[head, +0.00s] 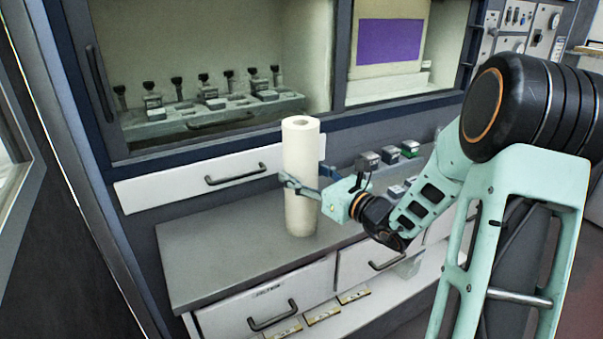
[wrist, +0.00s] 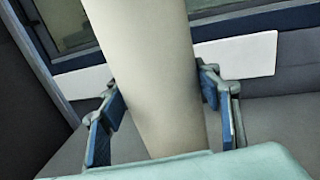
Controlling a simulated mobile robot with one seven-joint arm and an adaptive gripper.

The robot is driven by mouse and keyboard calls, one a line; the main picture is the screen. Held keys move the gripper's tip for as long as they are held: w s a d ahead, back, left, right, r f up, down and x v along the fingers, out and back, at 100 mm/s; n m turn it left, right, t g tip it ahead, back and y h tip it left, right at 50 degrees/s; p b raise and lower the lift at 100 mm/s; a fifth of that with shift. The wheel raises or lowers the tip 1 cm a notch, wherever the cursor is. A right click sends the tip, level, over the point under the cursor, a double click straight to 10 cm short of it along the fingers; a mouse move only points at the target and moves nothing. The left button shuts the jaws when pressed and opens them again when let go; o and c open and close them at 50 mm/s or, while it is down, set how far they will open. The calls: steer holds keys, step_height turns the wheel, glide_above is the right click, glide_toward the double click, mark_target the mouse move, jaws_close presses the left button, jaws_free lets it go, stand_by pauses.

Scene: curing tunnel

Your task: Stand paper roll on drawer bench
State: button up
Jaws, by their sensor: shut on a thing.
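A tall white paper roll (head: 300,160) stands upright at the drawer bench (head: 215,250) in the head view. Its lower end appears to be on or just above the grey bench top; I cannot tell which. My gripper (head: 302,188) is shut around the roll at about mid-height, with a finger on each side. In the wrist view the roll (wrist: 150,75) fills the middle between the blue finger pads of my gripper (wrist: 160,105). The roll's bottom is hidden in the wrist view.
Behind the bench is a cabinet with a white handled drawer front (head: 190,182). Small dark devices (head: 368,162) sit on the bench right of the roll. Bench drawers with dark handles (head: 272,316) are below. The left part of the bench top is clear.

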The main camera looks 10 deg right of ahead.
steer(key=shift+r, duration=0.1)
steer(key=o, duration=1.9)
steer(key=shift+f, duration=0.2)
steer(key=shift+o, duration=0.2)
steer(key=shift+r, duration=0.1)
steer(key=shift+s+d, duration=0.15)
steer(key=v, duration=1.1)
steer(key=shift+s, duration=0.3)
steer(key=shift+d, duration=0.1)
